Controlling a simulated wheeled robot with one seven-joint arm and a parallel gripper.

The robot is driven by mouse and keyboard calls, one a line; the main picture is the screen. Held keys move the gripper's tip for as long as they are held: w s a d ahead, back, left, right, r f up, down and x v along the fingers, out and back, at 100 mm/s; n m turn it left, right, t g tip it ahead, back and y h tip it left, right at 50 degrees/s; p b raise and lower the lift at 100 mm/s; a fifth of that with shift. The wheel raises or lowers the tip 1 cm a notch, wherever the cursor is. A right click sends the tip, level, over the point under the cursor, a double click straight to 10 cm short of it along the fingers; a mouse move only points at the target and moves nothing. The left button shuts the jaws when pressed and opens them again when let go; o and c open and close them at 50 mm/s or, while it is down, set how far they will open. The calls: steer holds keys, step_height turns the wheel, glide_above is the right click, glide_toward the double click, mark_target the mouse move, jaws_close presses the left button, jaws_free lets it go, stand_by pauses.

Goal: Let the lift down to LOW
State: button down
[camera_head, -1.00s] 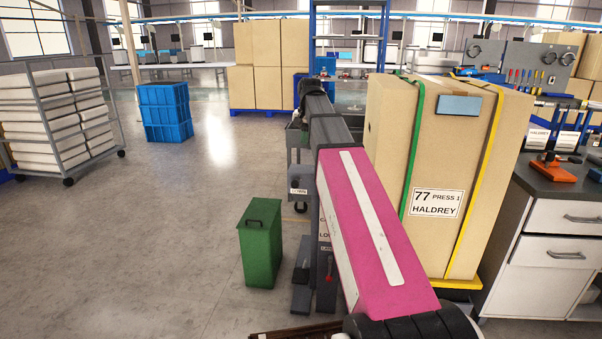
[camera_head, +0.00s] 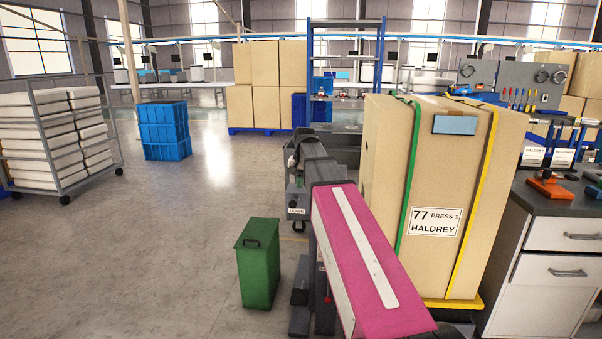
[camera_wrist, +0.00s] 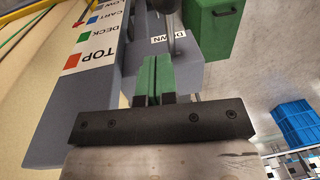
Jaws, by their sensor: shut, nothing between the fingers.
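The lift's grey post stands left of its load, mostly behind my pink arm in the head view. In the wrist view its side (camera_wrist: 65,110) carries the marks TOP, DECK, CART and LOW with coloured squares. A grey box with a DOWN label (camera_wrist: 169,38) sits beside the post; this label also shows in the head view (camera_head: 297,211). My gripper (camera_wrist: 153,62) has its green fingers together and empty, just in front of that box; contact cannot be told. A tall carton (camera_head: 395,150) labelled 77 PRESS 1 HALDREY stands on the lift's yellow platform (camera_head: 470,302), low down.
A green bin (camera_head: 259,265) stands on the floor left of the post. A workbench with drawers (camera_head: 560,235) is close on the right. Blue crates (camera_head: 165,130) and a loaded trolley (camera_head: 62,190) stand farther left. The floor between is clear.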

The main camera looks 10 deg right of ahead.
steer(key=shift+s+a+f, duration=0.3)
steer(key=shift+f, duration=0.25)
steer(key=shift+s+a+f, duration=0.3)
steer(key=shift+f, duration=0.2)
steer(key=shift+s+a+f, duration=0.3)
steer(key=shift+f, duration=0.25)
